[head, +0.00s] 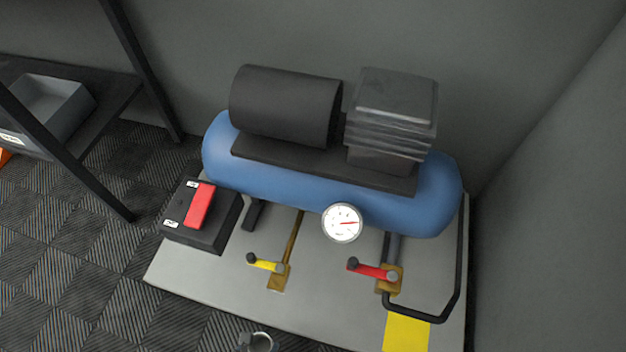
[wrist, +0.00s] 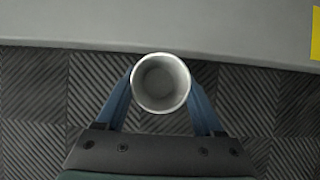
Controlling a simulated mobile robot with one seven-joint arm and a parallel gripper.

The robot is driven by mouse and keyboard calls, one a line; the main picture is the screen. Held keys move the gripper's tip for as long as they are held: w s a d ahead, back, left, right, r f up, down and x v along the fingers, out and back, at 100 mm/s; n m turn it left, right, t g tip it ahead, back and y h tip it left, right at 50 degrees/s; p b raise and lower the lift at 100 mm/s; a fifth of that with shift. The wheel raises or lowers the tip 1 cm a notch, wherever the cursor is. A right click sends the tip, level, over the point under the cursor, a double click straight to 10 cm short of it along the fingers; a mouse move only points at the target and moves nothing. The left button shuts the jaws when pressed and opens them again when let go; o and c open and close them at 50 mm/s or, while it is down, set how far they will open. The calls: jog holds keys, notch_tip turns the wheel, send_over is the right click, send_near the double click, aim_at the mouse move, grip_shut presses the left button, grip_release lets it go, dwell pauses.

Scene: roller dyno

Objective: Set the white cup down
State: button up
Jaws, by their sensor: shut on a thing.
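The white cup (wrist: 160,85) is upright in the wrist view, and I look down into its round open mouth. It looks empty. The two blue fingers of my gripper (wrist: 160,97) are shut on it, one on each side. The cup is over the dark floor, just in front of the grey base plate's near edge. Its height above the surfaces is hard to tell.
A blue compressor tank (head: 300,185) stands on the grey base plate (head: 215,285). A yellow valve handle (head: 265,264), a red valve handle (head: 372,271), a gauge (head: 342,222) and a black switch box (head: 222,222) stand along its front. The plate's front strip is mostly clear.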

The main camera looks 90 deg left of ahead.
jog(key=w+a, duration=0.1)
jog(key=a, duration=0.2)
jog(key=w+a+b, duration=0.1)
jog(key=a, duration=0.3)
jog(key=w+a+b, duration=0.1)
jog(key=a, duration=0.2)
jog(key=shift+w+a, duration=0.2)
jog(key=shift+w, duration=0.15)
jog(key=a, duration=0.1)
jog(key=w+a+b, duration=0.1)
jog(key=a+f+b, duration=0.1)
jog(key=shift+w+a, duration=0.15)
jog(key=shift+a, duration=0.05)
jog(key=shift+f+b, duration=0.3)
jog(key=shift+b, duration=0.05)
jog(key=shift+d, duration=0.1)
jog(key=o, duration=1.3)
jog(key=shift+f, duration=0.1)
jog(key=shift+o, duration=0.2)
